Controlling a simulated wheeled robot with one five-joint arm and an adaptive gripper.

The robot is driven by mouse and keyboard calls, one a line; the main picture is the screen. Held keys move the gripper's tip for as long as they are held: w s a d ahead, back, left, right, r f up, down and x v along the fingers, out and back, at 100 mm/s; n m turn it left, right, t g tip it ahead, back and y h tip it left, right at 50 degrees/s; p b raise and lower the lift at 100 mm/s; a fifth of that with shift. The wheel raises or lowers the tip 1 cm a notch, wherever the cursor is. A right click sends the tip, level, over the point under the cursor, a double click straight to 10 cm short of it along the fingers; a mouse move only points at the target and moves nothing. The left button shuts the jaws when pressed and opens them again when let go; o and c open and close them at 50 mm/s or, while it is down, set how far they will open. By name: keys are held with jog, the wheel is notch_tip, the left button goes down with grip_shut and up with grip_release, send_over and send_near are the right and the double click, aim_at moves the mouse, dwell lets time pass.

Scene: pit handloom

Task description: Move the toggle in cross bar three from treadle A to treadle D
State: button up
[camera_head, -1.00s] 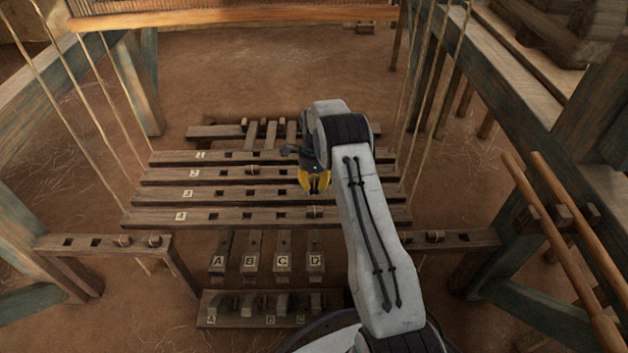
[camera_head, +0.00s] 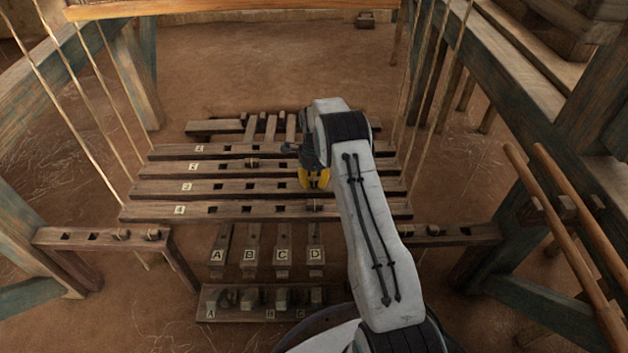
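Cross bar three (camera_head: 160,187) is a long wooden bar marked 3, hanging among other numbered bars. Its holes at the columns of treadle A (camera_head: 217,256), treadle B and treadle C look dark and empty. My gripper (camera_head: 314,181), with yellow fingertips pointing down, is at bar three in the column of treadle D (camera_head: 315,256). No toggle of bar three can be made out; whether one is between the fingers or in the hole is hidden. I cannot tell how far the fingers are apart.
Cross bar two (camera_head: 160,170) has a toggle (camera_head: 252,163) in column B. Cross bar four (camera_head: 150,210) has a toggle (camera_head: 314,205) in column D, close in front of my gripper. Cords hang at both sides. Side rests stand left (camera_head: 75,238) and right (camera_head: 470,235).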

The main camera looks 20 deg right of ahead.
jog(key=o, duration=0.5)
jog(key=shift+r, duration=0.1)
notch_tip(320, 180, up, 12)
jog(key=shift+s, duration=0.25)
